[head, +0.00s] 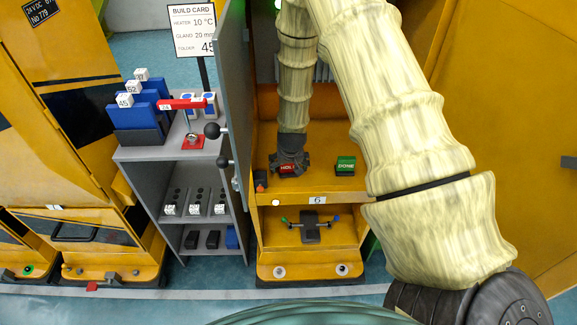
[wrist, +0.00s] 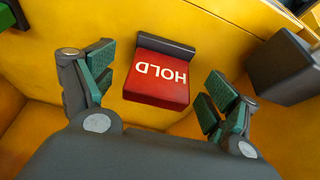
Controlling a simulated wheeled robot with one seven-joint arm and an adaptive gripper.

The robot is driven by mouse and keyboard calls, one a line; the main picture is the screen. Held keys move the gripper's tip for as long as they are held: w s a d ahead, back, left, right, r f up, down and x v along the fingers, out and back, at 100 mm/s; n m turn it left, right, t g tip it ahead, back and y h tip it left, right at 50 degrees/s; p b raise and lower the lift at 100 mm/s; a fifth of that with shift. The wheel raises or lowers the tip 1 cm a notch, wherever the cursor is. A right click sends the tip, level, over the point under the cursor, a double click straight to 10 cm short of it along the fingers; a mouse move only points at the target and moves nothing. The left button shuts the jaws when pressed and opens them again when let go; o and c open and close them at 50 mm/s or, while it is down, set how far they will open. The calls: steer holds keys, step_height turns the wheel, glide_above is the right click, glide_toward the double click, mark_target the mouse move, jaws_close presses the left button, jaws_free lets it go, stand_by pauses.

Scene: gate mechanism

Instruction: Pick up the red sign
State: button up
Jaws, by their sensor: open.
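The red sign (wrist: 158,75), lettered HOLD, stands on the yellow cabinet shelf against a dark backing strip. In the wrist view it sits between the two fingers of my gripper (wrist: 160,95), which is open with a gap on each side of the sign. In the head view the red sign (head: 288,169) shows just below my gripper (head: 288,160), partly covered by it. The fingers reach down from above and do not visibly touch the sign.
A green DONE block (head: 345,165) stands on the same shelf to the right. A grey door (head: 234,100) with dark knobs stands open at the left. A dark block (wrist: 283,70) is right of the sign in the wrist view. A lower shelf holds a small handled device (head: 310,228).

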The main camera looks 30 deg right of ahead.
steer(key=shift+x, duration=1.4)
steer(key=c, duration=1.2)
